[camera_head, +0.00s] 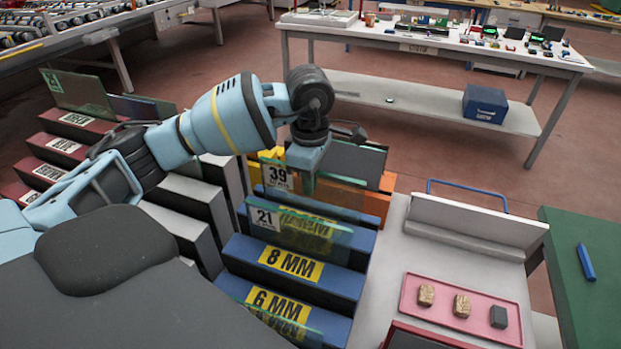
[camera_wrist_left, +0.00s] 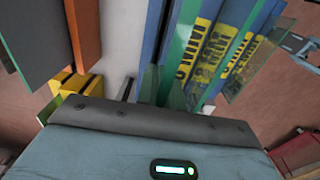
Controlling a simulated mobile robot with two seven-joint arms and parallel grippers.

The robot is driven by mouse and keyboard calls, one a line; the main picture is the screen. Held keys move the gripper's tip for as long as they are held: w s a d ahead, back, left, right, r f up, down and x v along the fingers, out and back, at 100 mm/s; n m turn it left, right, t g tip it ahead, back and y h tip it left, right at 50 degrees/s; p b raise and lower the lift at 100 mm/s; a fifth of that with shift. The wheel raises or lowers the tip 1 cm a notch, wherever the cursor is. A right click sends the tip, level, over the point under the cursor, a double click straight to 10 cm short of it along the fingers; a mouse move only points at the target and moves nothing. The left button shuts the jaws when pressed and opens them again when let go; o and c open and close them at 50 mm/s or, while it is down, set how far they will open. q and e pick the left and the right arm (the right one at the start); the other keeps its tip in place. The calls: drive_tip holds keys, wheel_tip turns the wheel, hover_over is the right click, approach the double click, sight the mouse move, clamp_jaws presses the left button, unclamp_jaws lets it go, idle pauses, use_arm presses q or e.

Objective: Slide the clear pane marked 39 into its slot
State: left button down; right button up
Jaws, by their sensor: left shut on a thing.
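The clear pane marked 39 (camera_head: 277,176) is at the back of the blue rack, with its white label facing me. My left gripper (camera_head: 308,172) is shut on its top edge from above. The wrist view shows my fingers (camera_wrist_left: 158,88) and a green glass edge running away from them. A blue rack block (camera_head: 320,207) is just in front of and below the pane. The pane's lower edge is hidden, so I cannot tell whether it is in a slot. My right gripper is not in view.
A dark pane (camera_head: 350,160) and an orange block (camera_head: 372,203) stand behind. A pink tray (camera_head: 463,337) is right on a white surface.

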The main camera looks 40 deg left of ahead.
use_arm(q)
drive_tip(key=shift+f, duration=0.1)
drive_tip(key=c, duration=1.5)
unclamp_jaws()
drive_tip(key=shift+o, duration=0.2)
drive_tip(key=shift+f, duration=0.15)
drive_tip(key=shift+r, duration=4)
drive_tip(key=shift+s, duration=0.15)
